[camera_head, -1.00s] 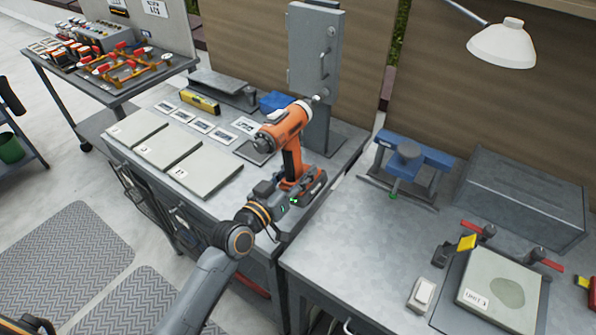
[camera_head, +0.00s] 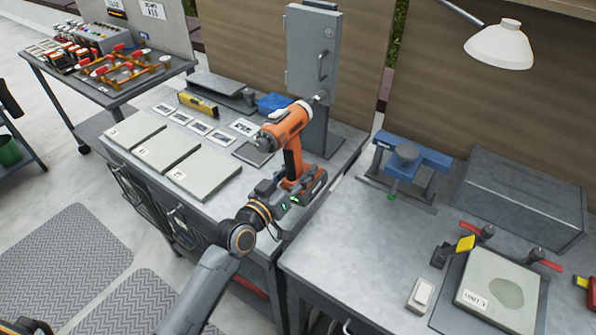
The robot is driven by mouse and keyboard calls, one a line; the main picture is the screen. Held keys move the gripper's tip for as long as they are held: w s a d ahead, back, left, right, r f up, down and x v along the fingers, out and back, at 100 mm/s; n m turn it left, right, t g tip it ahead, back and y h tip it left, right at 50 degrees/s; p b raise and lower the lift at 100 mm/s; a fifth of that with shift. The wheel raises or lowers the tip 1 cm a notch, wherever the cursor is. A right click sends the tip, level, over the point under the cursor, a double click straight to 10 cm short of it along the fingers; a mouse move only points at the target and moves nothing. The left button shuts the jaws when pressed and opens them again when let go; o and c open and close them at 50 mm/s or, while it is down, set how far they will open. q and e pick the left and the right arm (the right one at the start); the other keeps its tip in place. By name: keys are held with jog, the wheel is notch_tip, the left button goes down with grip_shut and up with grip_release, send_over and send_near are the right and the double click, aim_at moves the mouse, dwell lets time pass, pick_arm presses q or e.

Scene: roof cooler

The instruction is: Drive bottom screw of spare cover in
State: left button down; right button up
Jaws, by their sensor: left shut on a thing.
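The spare cover (camera_head: 312,58) is a grey upright panel with a handle, standing at the back of the left bench. An orange and black cordless driver (camera_head: 288,130) is held upright by my left gripper (camera_head: 290,195), which is shut on its lower grip near the battery. The driver's nose points up and right at the panel's lower edge, around the bottom screw (camera_head: 321,97). Whether the bit touches the screw is too small to tell. My right gripper is not in view.
Flat grey plates (camera_head: 203,170), photo cards and a yellow level (camera_head: 198,103) lie on the left bench. On the right bench are a blue clamp fixture (camera_head: 413,155), a metal box (camera_head: 525,195) and a clamped plate (camera_head: 497,283). A white lamp (camera_head: 499,46) hangs above.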

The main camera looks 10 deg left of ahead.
aim_at(290, 179)
pick_arm(q)
jog(key=shift+w+d+r, duration=0.2)
jog(key=shift+w+r, duration=0.15)
jog(key=shift+w, duration=0.25)
dwell(0.7)
jog(key=shift+w+d+f+p, duration=0.1)
jog(key=shift+w+d+p, duration=0.1)
jog(key=shift+w+p, duration=0.35)
dwell(1.6)
jog(key=shift+s, duration=0.25)
jog(key=shift+s+a+f+p, duration=0.15)
jog(key=shift+s+a+p, duration=0.05)
jog(key=shift+s+p, duration=0.35)
jog(key=shift+p+v, duration=0.85)
jog(key=shift+v, duration=1.95)
